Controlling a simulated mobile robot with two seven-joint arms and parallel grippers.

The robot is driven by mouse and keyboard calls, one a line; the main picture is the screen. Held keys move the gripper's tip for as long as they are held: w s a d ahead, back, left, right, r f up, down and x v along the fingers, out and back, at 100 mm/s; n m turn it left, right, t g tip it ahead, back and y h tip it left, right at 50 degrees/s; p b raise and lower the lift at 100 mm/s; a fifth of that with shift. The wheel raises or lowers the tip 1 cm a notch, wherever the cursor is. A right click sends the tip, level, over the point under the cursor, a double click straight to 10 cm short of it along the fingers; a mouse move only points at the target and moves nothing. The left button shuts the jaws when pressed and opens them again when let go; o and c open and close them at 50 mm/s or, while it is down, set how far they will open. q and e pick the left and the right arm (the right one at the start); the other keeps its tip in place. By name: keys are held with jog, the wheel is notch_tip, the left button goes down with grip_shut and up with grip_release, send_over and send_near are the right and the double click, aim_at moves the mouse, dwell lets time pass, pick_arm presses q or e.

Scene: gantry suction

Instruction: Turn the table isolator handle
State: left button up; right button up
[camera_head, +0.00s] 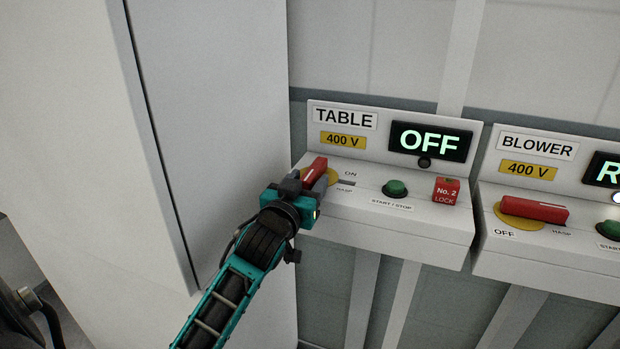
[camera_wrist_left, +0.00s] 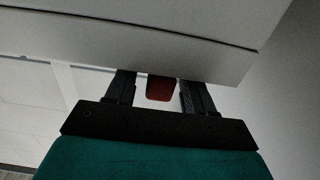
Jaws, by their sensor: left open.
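The red table isolator handle (camera_head: 315,171) sits on a yellow disc (camera_head: 333,177) at the left end of the table control box. It points obliquely, toward the upper right in the head view. My left gripper (camera_head: 308,185) is at the handle's near end, with its fingers partly hiding it. In the left wrist view the handle's red end (camera_wrist_left: 161,88) shows between the two open fingers (camera_wrist_left: 160,92), with a gap on each side. The table display (camera_head: 430,141) reads OFF. My right gripper is not in view.
A green start/stop button (camera_head: 395,188) and a red No. 2 lock (camera_head: 446,191) stand right of the handle. The blower box (camera_head: 524,170) with its own red handle (camera_head: 534,209) is farther right. A tall pale cabinet (camera_head: 215,120) stands close on the left.

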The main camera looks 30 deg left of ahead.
pick_arm(q)
jog(key=shift+x, duration=0.85)
grip_shut()
